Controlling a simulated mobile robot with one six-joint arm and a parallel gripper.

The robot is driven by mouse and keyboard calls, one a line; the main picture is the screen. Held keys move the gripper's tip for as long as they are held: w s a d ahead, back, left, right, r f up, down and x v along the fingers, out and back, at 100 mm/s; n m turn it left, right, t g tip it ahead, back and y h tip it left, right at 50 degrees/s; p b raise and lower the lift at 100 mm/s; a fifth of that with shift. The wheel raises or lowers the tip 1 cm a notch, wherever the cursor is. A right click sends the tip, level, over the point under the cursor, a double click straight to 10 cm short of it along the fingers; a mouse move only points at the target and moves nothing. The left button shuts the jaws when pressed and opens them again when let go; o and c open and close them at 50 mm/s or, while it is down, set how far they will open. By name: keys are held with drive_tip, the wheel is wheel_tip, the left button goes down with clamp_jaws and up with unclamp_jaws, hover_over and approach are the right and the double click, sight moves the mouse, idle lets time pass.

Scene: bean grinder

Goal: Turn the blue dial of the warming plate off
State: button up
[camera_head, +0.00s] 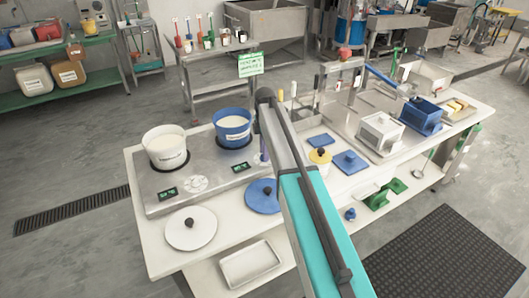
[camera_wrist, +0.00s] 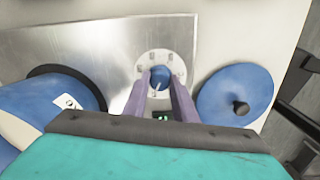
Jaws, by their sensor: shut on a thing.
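The silver warming plate (camera_head: 150,197) stands on the white table, with a white pot (camera_head: 166,148) and a blue pot (camera_head: 233,129) on it. In the wrist view the blue dial (camera_wrist: 160,72) sits in the middle of a pale marked ring (camera_wrist: 148,62) on the plate. My gripper (camera_wrist: 160,84) has its two purple fingers on either side of the dial and is shut on it. In the head view my arm covers the blue dial. A small green display (camera_wrist: 161,115) shows between my fingers.
A blue lid (camera_wrist: 236,93) with a black knob lies right of the dial in the wrist view. A white lid (camera_head: 191,228) lies at the table's front left. A yellow-lidded jar (camera_head: 320,160) and a grey box (camera_head: 381,132) stand to the right.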

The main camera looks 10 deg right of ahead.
drive_tip(key=n, duration=0.5)
drive_tip(key=shift+a, duration=0.1)
drive_tip(key=n, duration=0.6)
drive_tip(key=shift+b, duration=0.3)
drive_tip(key=o, duration=1)
drive_tip(key=shift+o, duration=0.2)
drive_tip(key=shift+r, duration=0.1)
wheel_tip(320, 180, up, 14)
drive_tip(key=b, duration=0.3)
drive_tip(key=shift+f, duration=0.2)
